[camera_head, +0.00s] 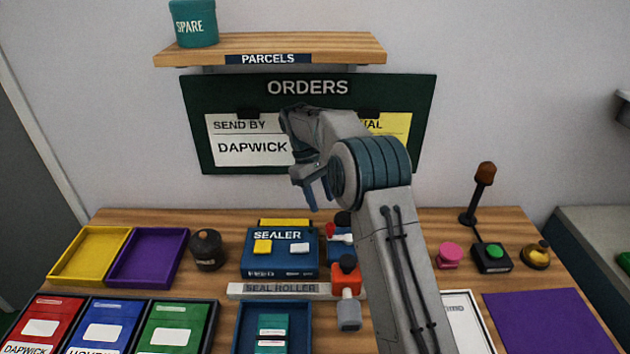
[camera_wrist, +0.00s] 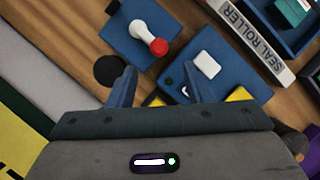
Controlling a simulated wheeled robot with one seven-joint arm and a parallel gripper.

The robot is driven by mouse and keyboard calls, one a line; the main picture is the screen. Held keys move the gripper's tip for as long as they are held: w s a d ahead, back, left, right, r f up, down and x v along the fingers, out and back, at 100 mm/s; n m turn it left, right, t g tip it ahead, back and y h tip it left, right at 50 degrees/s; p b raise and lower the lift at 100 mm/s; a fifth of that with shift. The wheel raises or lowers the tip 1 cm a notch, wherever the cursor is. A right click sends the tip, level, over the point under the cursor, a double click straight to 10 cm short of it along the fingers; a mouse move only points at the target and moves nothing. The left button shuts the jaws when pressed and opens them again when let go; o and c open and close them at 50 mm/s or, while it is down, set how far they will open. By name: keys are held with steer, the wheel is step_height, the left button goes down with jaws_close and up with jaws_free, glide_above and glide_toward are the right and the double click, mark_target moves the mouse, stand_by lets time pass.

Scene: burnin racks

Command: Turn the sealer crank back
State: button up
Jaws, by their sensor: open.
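The sealer (camera_head: 284,264) is a blue box with a yellow and a white block on its top, in the middle of the table. In the wrist view its blue top (camera_wrist: 228,72) is at centre right. What looks like its crank, a white arm with a red knob (camera_wrist: 158,47), sits on a blue plate (camera_wrist: 130,22) beside it. In the head view the crank (camera_head: 342,238) is small and partly hidden by my arm. My gripper (camera_head: 318,198) is open and empty, with its fingers pointing down in the air above and behind the sealer. Its fingers (camera_wrist: 158,78) are apart from the crank.
The seal roller strip (camera_head: 262,290) lies in front of the sealer. A red-orange device with a dark knob (camera_head: 346,274) stands right of it. A dark round pot (camera_head: 207,248) stands left. Yellow (camera_head: 62,278) and purple trays lie further left. The orders board (camera_head: 300,88) hangs behind.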

steer(key=shift+v, duration=2.75)
